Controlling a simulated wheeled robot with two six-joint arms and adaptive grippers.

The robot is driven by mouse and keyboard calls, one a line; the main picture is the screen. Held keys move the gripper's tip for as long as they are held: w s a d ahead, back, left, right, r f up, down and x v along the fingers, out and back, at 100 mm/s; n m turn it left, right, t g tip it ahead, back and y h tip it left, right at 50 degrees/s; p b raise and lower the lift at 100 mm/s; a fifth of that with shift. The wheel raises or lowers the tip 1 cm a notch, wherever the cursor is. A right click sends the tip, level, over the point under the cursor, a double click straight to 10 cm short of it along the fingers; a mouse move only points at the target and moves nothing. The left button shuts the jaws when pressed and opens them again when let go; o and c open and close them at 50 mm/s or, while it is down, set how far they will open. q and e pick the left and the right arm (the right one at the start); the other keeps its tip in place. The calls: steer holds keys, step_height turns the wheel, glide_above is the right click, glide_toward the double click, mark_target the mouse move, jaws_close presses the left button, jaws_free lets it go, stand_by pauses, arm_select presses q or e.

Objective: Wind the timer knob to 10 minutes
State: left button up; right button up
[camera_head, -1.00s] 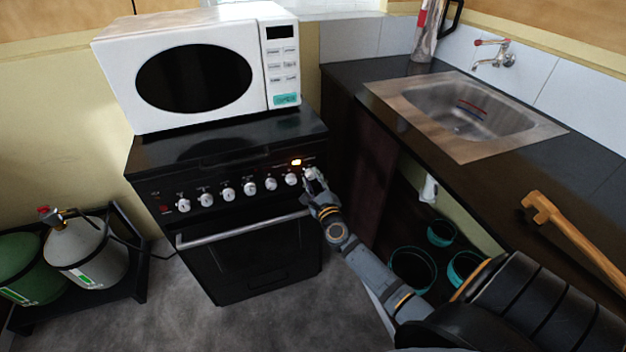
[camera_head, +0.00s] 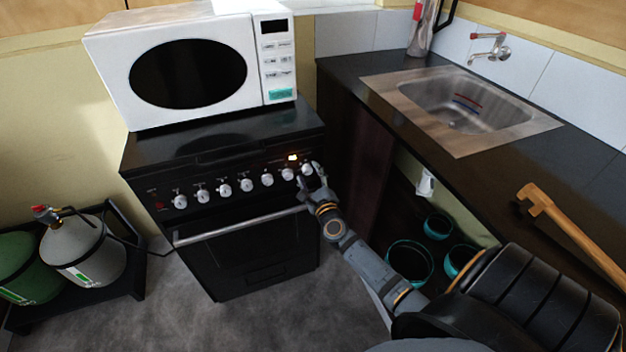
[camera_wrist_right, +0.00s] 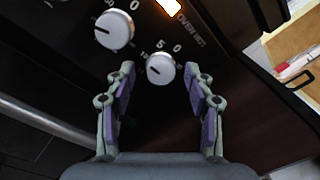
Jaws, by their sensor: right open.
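The timer knob (camera_wrist_right: 160,69) is a small white dial at the right end of the stove's knob row. In the wrist view "0", "5" and "15" show printed around it, and its dark pointer line is on its lower left. My right gripper (camera_wrist_right: 164,80) is open, with one finger on each side of the knob and a visible gap to both. In the head view my right gripper (camera_head: 313,172) is at the panel's right end and partly covers the knob (camera_head: 306,169). My left gripper is not in view.
Another white knob (camera_wrist_right: 114,29) is close to the left finger, with an orange light (camera_wrist_right: 167,8) above. The oven handle (camera_head: 240,229) runs below the panel. A microwave (camera_head: 190,75) stands on the stove. The counter with the sink (camera_head: 460,105) is at right.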

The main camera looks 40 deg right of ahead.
steer(key=v, duration=1.1)
steer(key=shift+s, duration=0.25)
steer(key=shift+a, duration=0.1)
